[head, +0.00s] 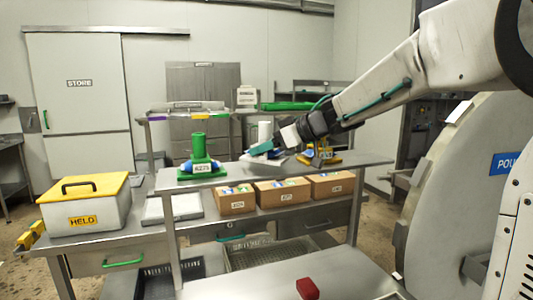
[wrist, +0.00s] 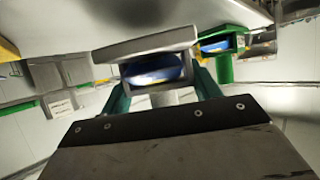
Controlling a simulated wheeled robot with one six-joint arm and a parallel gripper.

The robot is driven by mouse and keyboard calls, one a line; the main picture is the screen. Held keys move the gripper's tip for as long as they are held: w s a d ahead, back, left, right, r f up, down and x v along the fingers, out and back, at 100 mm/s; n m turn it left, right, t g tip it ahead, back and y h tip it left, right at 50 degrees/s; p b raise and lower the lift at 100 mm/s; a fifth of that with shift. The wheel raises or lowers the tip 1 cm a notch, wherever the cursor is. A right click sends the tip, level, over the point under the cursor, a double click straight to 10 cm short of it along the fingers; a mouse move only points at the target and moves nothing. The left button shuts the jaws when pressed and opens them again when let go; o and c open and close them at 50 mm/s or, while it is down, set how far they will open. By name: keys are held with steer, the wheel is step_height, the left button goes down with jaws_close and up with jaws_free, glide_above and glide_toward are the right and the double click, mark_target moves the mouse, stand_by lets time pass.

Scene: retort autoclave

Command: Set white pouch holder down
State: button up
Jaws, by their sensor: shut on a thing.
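The white pouch holder (head: 265,131) is at my gripper (head: 270,147), above the upper shelf of the bench between a green holder and a yellow holder. In the wrist view, my gripper (wrist: 163,92) has its teal fingers on both sides of the white pouch holder (wrist: 150,46), with a blue pouch (wrist: 156,75) inside it. My gripper is shut on the holder. The arm hides part of it in the head view. I cannot tell whether its base touches the shelf.
The green holder (head: 198,149) with a blue pouch stands left on the shelf (head: 225,177); the yellow holder (head: 321,155) stands right, close to my gripper. Cardboard boxes (head: 283,194) sit below. A yellow-lidded box (head: 84,205) stands left, and a large round door (head: 465,190) right.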

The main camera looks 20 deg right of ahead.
steer(key=shift+f, duration=0.8)
steer(key=shift+f, duration=0.1)
steer(key=o, duration=1.1)
steer(key=shift+o, duration=0.2)
